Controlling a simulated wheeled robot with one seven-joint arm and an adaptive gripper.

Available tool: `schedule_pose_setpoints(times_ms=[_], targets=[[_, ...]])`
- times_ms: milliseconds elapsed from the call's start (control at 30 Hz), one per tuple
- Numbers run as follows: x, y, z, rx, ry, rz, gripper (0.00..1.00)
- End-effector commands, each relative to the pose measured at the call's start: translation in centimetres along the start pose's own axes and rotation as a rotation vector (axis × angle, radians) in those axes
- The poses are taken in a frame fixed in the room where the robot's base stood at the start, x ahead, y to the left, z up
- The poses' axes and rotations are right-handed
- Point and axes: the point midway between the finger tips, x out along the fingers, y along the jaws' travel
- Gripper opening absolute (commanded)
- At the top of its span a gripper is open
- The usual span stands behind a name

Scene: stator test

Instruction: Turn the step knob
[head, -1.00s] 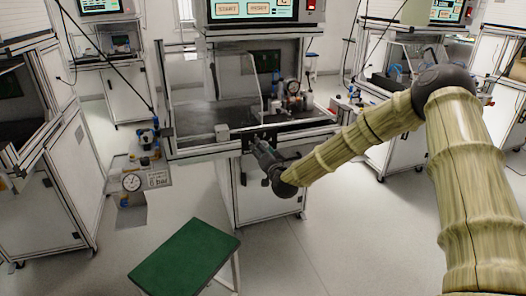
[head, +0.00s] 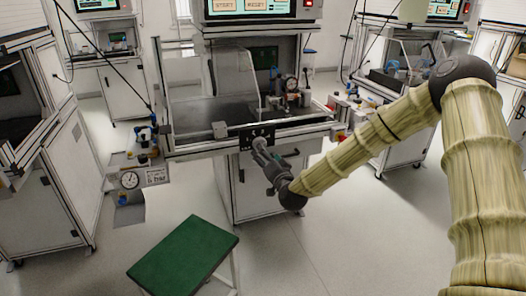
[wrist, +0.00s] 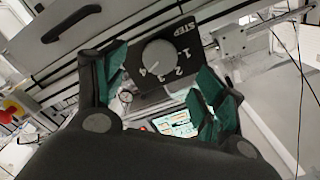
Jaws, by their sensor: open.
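The step knob (wrist: 160,58) is a round grey dial on a black plate (wrist: 186,32) marked STEP, with the numbers 1 to 4 beside it. In the head view the black plate (head: 257,136) sits on the front rail of the middle workstation. My gripper (head: 261,149) is just in front of the plate and partly hides it; the knob is hard to make out there. In the wrist view my gripper (wrist: 163,84) is open, its green-padded fingers spread to either side of the knob. Nothing is held. I cannot tell whether a finger touches it.
A green-topped stool (head: 184,258) stands on the floor at the front left. A gauge stand (head: 130,181) is left of the workstation. A clear guard (head: 205,90) and fixture (head: 290,90) are above the rail. A red-and-yellow button (wrist: 10,110) shows in the wrist view.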

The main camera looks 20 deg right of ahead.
Motion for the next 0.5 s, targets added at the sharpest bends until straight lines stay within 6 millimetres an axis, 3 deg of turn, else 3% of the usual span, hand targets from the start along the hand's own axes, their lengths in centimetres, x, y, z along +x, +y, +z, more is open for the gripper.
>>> schedule_pose_setpoints(times_ms=[200, 500], targets=[[-3.3, 0.0, 0.0, 0.000, -0.002, 0.001, 0.71], [-4.8, 0.0, 0.0, 0.000, 0.000, 0.000, 0.71]])
